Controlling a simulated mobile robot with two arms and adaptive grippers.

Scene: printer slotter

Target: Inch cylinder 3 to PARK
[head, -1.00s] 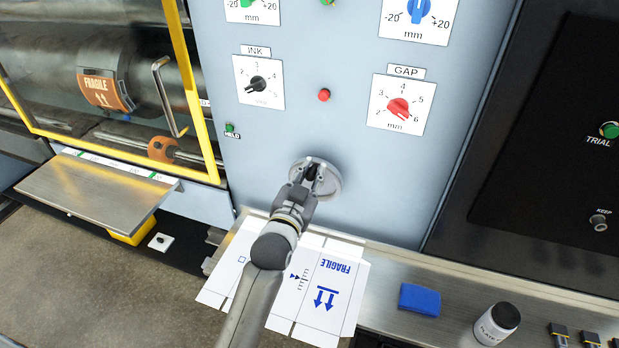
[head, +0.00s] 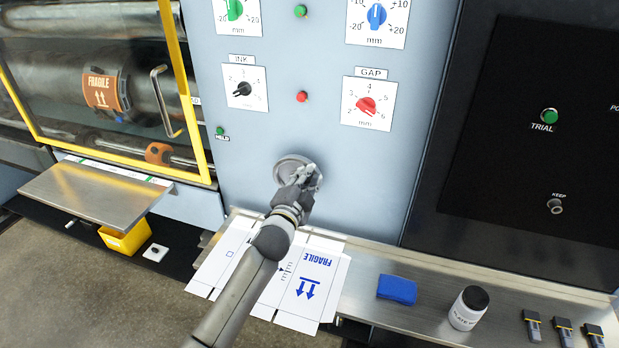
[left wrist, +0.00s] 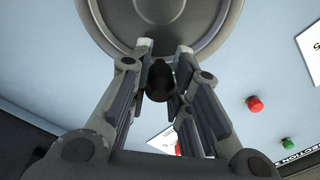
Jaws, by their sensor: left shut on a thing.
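A round grey handwheel (head: 289,166) sits low on the pale blue panel. My left gripper (head: 306,174) is at the right part of its face. In the left wrist view, the fingers of my left gripper (left wrist: 160,75) close around a dark handle knob (left wrist: 159,80) on the handwheel (left wrist: 172,40). A metal cylinder (head: 50,80) lies behind the yellow-framed window at left, with an orange FRAGILE plate (head: 101,92) facing out. I see no number on this cylinder and cannot read a PARK mark. My right gripper is not in view.
Above the wheel are a red button (head: 302,96), an INK dial (head: 243,89) and a GAP dial (head: 366,105). A green HELD lamp (head: 220,131) is left of it.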

